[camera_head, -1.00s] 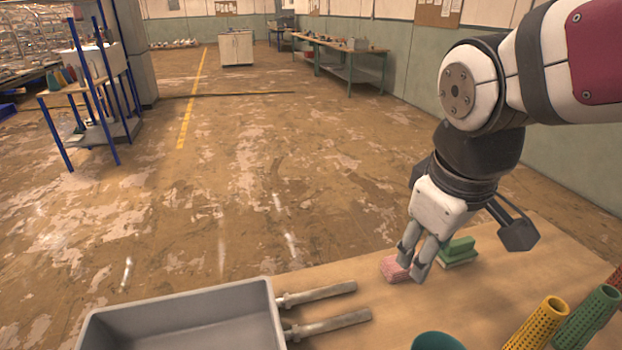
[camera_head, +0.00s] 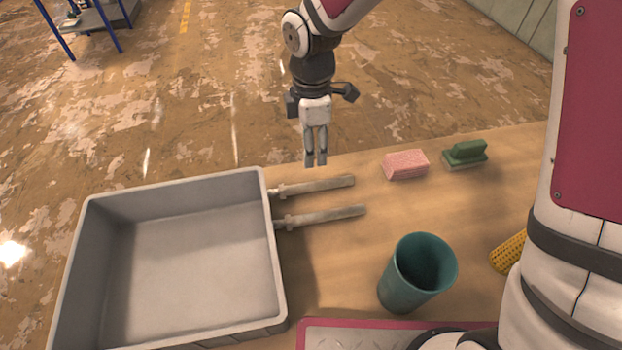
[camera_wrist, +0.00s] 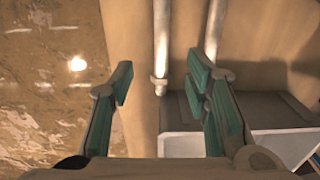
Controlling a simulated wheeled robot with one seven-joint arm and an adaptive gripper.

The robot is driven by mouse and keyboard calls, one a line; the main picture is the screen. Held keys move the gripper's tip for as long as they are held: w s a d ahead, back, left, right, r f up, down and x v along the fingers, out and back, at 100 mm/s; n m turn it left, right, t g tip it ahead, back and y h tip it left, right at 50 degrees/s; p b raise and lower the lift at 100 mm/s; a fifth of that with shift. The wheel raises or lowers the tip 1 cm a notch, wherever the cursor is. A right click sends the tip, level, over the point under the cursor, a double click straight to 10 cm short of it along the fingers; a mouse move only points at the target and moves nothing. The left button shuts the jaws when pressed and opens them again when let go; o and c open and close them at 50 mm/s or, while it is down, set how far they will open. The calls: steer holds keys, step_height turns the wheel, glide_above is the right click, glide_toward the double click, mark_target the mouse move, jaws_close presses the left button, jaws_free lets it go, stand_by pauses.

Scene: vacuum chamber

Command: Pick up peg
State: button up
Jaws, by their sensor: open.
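Two long grey metal pegs lie on the wooden table, side by side to the right of the grey tray. The far peg (camera_head: 318,186) and the near peg (camera_head: 325,217) each have a collar near the tray end. My gripper (camera_head: 316,163) is over the table's far edge, just beyond the far peg, pointing down and empty. In the wrist view its open fingers (camera_wrist: 160,90) stand to either side of one peg (camera_wrist: 161,40), apart from it. The other peg (camera_wrist: 213,30) runs behind the right finger and is partly hidden.
The grey tray (camera_head: 78,270) stands empty on the left. A teal cup (camera_head: 405,290) is at the front. A pink sponge (camera_head: 405,164) and a green brush (camera_head: 466,154) lie to the right.

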glide_above(310, 184)
step_height(310, 184, down, 7)
steer(key=shift+w+d+f, duration=0.1)
steer(key=shift+d+f, duration=0.05)
steer(key=shift+f, duration=2.65)
jaws_close()
